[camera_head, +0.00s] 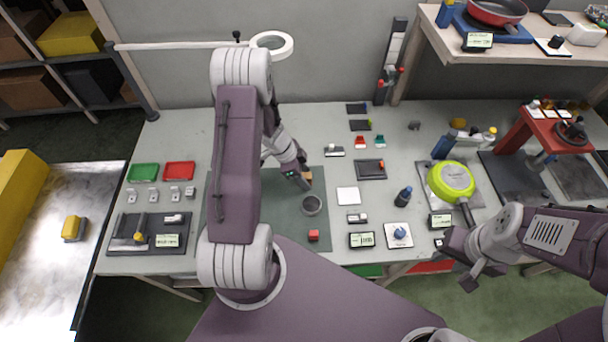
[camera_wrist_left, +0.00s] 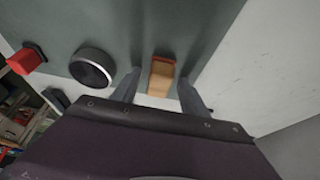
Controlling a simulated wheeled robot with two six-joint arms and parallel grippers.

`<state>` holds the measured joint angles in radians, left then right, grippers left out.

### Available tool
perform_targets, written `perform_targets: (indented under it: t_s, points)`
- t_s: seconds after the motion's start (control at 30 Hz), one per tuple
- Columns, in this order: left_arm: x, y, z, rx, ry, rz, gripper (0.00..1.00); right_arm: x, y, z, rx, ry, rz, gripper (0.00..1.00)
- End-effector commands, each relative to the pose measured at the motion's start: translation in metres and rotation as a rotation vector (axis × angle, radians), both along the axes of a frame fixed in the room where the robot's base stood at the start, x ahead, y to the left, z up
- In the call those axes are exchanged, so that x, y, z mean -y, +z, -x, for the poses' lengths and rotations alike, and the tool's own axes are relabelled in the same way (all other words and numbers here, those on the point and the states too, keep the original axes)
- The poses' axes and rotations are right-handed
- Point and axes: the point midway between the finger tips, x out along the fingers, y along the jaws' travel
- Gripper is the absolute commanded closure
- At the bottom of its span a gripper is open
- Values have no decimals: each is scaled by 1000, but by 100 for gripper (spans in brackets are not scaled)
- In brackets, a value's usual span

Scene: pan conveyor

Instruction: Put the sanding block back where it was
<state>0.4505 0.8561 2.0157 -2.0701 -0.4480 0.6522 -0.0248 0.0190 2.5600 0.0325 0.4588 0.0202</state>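A tan block with a reddish-brown end (camera_wrist_left: 161,76), which looks like the sanding block, lies on the grey-green mat (camera_wrist_left: 115,25). In the head view it shows as a small tan patch (camera_head: 308,175), partly hidden by my left gripper (camera_head: 302,182). In the left wrist view my left gripper (camera_wrist_left: 160,92) is open, with one finger on each side of the block and gaps between. Whether the block was moved earlier does not show. My right gripper (camera_head: 466,262) hangs by the front right of the table, away from the block; its finger opening is unclear.
A white square pad (camera_head: 348,196) lies right of the mat. Green (camera_head: 144,172) and red (camera_head: 180,170) trays are at left. A pan (camera_head: 452,181) is at right.

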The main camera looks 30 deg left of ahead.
Motion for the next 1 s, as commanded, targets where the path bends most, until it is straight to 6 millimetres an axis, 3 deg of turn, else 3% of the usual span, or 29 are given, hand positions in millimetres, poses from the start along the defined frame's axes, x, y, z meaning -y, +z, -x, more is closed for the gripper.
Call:
perform_targets:
  t_s: [0.17, 0.4, 0.53, 0.83, 0.93, 1.0]
  points:
    - [-3, 15, 1, 2, 2, -1, 48, 0, 7, 0, 0, 0, 0, 64]
    - [-23, 74, 13, 4, 2, -2, 48, 0, 34, 0, 0, 0, 0, 64]
    - [-32, 98, 19, 2, 2, -3, 48, 0, 42, 0, 0, 0, 0, 64]
    - [-39, 115, 24, 0, 1, 0, 48, 0, 44, 0, 0, 0, 0, 64]
    - [-35, 121, 12, 39, 36, -11, 48, 0, 44, 0, 0, 0, 0, 64]
    - [-29, 135, -11, 115, 110, -38, 48, 0, 44, 0, 0, 0, 0, 64]
